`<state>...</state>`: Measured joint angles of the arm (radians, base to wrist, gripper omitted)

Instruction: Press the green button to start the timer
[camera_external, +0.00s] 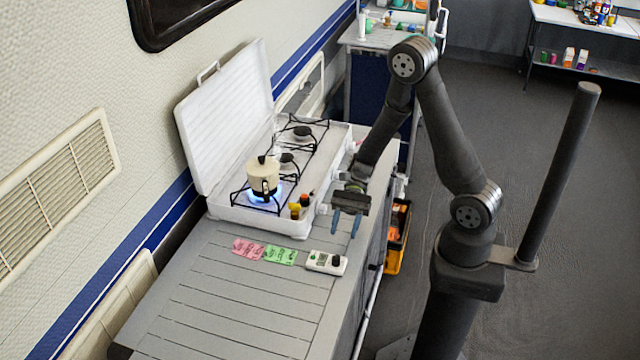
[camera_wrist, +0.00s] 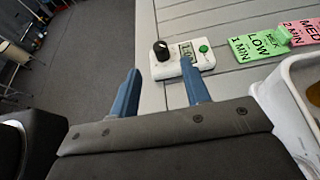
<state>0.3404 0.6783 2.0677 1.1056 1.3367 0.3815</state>
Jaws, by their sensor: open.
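The timer (camera_external: 326,262) is a small white box lying on the grey slatted counter, near its right edge. In the wrist view the timer (camera_wrist: 172,67) shows a black knob (camera_wrist: 161,50), a small display (camera_wrist: 187,51) and a round green button (camera_wrist: 204,48). My gripper (camera_external: 345,226) is open and empty, with blue fingers pointing down above the counter edge, apart from the timer. In the wrist view the fingertips of my gripper (camera_wrist: 161,80) are below the timer, and the green button lies beyond the right finger.
A green card (camera_external: 280,255) and a pink card (camera_external: 247,249) lie left of the timer. A white camping stove (camera_external: 265,224) with a lit burner carries a cream pot (camera_external: 262,176); two small bottles stand beside the pot. The front counter (camera_external: 230,310) is clear.

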